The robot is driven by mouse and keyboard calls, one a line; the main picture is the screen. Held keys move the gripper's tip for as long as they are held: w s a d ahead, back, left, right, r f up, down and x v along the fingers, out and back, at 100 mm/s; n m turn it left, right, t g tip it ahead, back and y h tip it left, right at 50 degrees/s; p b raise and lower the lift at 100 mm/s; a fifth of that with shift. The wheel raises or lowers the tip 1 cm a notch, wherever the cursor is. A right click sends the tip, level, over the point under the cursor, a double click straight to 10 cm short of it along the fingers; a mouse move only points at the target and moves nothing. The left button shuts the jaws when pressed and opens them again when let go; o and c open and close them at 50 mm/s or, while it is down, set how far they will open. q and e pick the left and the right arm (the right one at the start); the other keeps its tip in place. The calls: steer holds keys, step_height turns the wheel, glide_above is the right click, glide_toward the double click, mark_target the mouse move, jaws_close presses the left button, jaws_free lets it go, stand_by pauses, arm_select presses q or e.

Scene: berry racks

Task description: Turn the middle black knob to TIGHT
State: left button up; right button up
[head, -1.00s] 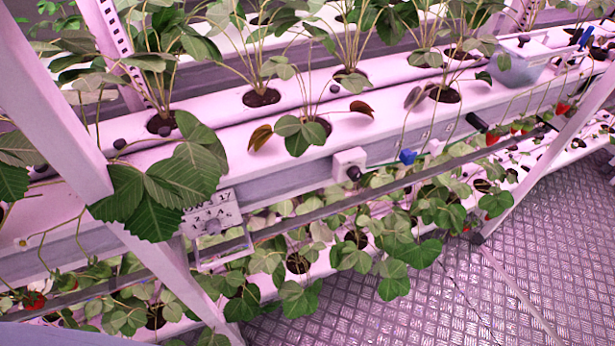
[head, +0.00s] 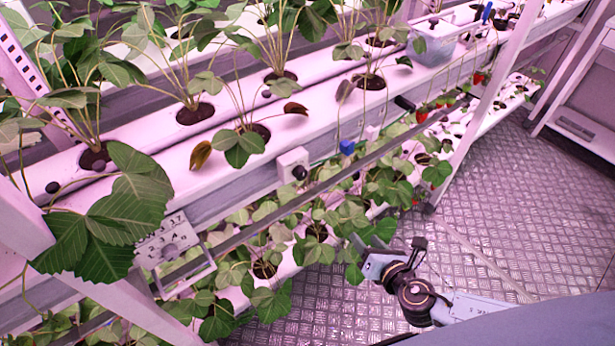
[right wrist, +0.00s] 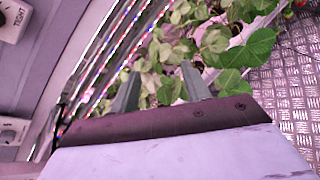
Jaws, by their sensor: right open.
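A black knob (head: 299,172) sits on a small white block (head: 289,160) on the front of the white trough. Farther right are a blue knob (head: 347,147) and another black handle-like part (head: 404,103). I cannot tell which black one counts as the middle, nor read its setting. In the right wrist view, a pale plate marked TIGHT (right wrist: 14,20) is cut off at the top left; its knob is not clear. My right gripper (head: 357,243) is open and empty, below and right of the white block, apart from it; its fingers also show in the right wrist view (right wrist: 161,80). My left gripper is out of view.
A grey rail (head: 335,182) runs along the trough front. Strawberry leaves (right wrist: 165,50) lie ahead of my right fingers. A numbered plate (head: 168,238) hangs at the left by a large leaf. A clear bin (head: 432,50) stands on the rack. The metal floor (head: 500,230) is open at right.

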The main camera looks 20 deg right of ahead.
mark_target(303, 177)
steer(key=s+a+r+n+t+y, duration=0.1)
steer(key=a+r+n+t+y, duration=0.15)
steer(key=a+r+n, duration=0.4)
steer(key=s+a+r+n+t+y, duration=0.1)
steer(key=s+r+n+y, duration=0.15)
steer(key=r, duration=0.75)
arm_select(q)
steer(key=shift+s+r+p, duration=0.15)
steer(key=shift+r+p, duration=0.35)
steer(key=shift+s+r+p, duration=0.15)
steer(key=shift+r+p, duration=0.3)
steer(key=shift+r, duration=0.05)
arm_select(e)
steer(key=x, duration=1.3)
steer(key=shift+w+f, duration=0.2)
steer(key=shift+w, duration=0.15)
steer(key=c, duration=1)
